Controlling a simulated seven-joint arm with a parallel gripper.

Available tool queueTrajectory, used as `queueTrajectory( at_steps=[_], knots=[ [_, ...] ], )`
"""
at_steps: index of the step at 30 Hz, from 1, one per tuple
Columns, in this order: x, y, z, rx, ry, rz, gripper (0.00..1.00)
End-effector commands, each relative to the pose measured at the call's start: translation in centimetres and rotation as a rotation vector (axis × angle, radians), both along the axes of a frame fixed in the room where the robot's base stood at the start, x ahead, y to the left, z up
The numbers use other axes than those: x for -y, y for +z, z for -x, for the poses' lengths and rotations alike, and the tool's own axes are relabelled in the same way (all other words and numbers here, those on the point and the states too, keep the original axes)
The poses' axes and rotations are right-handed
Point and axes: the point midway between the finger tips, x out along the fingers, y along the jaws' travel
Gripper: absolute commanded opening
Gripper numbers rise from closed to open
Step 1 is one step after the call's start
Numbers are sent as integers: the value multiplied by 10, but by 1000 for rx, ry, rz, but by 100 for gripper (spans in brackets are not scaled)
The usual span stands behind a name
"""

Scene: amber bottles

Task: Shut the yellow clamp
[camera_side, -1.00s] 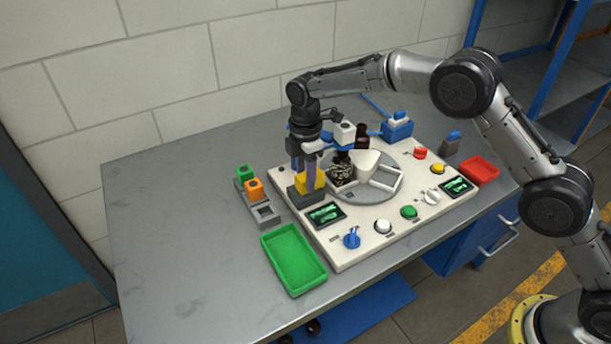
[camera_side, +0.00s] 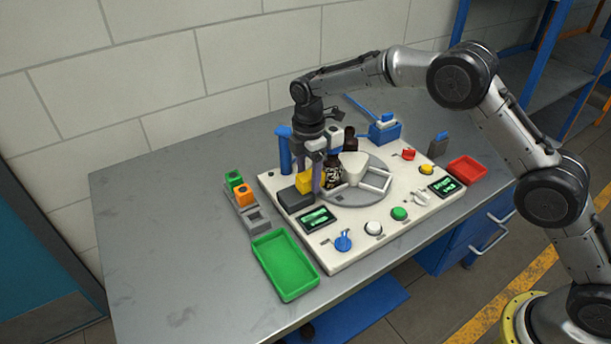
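The yellow clamp (camera_side: 304,183) sits on a dark grey block (camera_side: 296,200) at the left of the white board. My gripper (camera_side: 318,188) points down right beside the clamp, on its right side, with its fingers low. Whether it touches the clamp cannot be told. The fingers overlap in this view, so their gap is hidden. A dark amber bottle (camera_side: 332,174) with a patterned label stands just right of the fingers, by the round grey turntable (camera_side: 350,196), partly hidden by my gripper.
A blue post (camera_side: 285,150) stands behind the clamp. Another dark bottle (camera_side: 350,140) and a blue block (camera_side: 384,131) are at the back. Buttons, a blue knob (camera_side: 343,241) and screens line the board's front. A green tray (camera_side: 286,265) and a red tray (camera_side: 467,169) flank it.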

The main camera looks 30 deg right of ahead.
Motion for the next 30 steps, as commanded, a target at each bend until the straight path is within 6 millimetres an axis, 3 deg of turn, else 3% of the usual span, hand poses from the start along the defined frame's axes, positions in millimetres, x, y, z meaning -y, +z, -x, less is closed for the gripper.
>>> queueTrajectory(
  at_steps=[9,14,30],
  knots=[
    [-2,0,0,0,1,-2,72],
    [-2,10,0,1,1,-3,72],
    [-2,116,0,2,0,-2,72]
  ],
)
